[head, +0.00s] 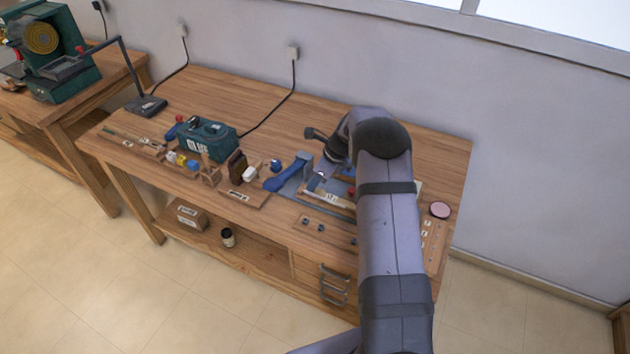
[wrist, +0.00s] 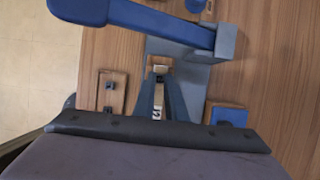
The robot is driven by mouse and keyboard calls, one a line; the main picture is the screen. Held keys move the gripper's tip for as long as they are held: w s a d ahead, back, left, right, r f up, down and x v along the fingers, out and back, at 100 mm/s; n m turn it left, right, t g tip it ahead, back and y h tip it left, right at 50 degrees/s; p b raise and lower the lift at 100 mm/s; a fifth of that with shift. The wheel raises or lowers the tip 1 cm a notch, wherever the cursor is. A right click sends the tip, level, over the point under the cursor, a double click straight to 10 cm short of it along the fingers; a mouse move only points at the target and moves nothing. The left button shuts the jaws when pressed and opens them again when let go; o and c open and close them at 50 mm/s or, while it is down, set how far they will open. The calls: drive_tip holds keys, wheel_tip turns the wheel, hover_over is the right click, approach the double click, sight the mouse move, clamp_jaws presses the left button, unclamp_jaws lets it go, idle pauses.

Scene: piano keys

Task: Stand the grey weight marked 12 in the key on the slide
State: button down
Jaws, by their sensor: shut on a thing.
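A pale strip with a dark mark (wrist: 156,113) shows between the fingers and looks like the key; in the head view a pale wooden key (head: 328,198) lies just in front of my gripper, partly hidden by my arm. Whether the weight touches the key cannot be told. The slide cannot be made out clearly.
A grey stand (wrist: 228,42) with a long blue lever (wrist: 140,22) is close beyond my fingers. A wooden block with grey weights (wrist: 110,101) is at the left; a blue-topped block (wrist: 229,116) is at the right. A teal box (head: 209,141) stands further left on the bench.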

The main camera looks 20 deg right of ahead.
drive_tip(key=shift+f, duration=0.4)
idle(0.4)
drive_tip(key=c, duration=1.3)
unclamp_jaws()
drive_tip(key=shift+r, duration=0.1)
wheel_tip(320, 180, up, 7)
drive_tip(key=p, duration=0.6)
